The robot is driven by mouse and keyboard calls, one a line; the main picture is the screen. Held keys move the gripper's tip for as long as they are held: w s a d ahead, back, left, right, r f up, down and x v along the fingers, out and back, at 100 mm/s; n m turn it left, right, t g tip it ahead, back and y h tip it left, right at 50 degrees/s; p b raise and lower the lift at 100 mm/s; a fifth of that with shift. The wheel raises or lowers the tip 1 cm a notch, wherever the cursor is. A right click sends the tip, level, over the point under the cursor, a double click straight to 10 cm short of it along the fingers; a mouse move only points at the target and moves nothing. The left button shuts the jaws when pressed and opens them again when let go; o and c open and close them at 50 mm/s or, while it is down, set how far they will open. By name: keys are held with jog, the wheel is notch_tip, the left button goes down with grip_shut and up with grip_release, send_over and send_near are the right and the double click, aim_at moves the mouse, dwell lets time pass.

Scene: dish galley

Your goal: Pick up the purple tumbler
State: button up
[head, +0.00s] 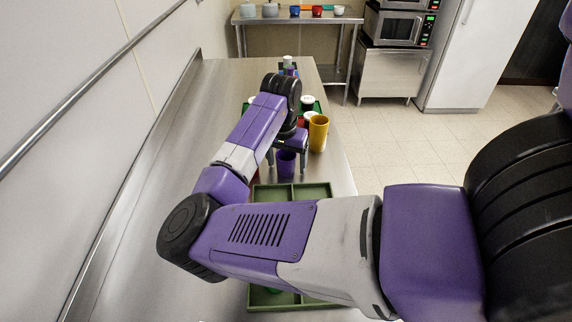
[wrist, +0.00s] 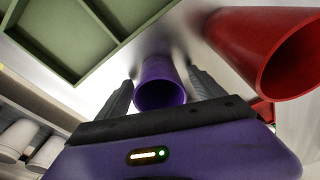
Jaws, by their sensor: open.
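The purple tumbler (head: 286,163) stands on the steel counter (head: 334,172), just beyond the green divided tray. In the wrist view the purple tumbler (wrist: 160,84) lies between the two fingers, its open mouth toward the camera. My gripper (wrist: 160,88) is open, with one finger on each side of the tumbler. I see no clear contact between fingers and tumbler. In the head view my gripper (head: 287,155) is low around the tumbler, partly hidden by my wrist.
A red cup (wrist: 268,48) stands close to the right finger in the wrist view. A yellow tumbler (head: 318,133) stands beyond and right of my gripper. The green divided tray (head: 318,191) is on the near side. A wall runs along the left of the counter.

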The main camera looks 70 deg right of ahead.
jog(key=c, duration=1.5)
jog(key=shift+o, duration=0.2)
jog(key=shift+r, duration=0.1)
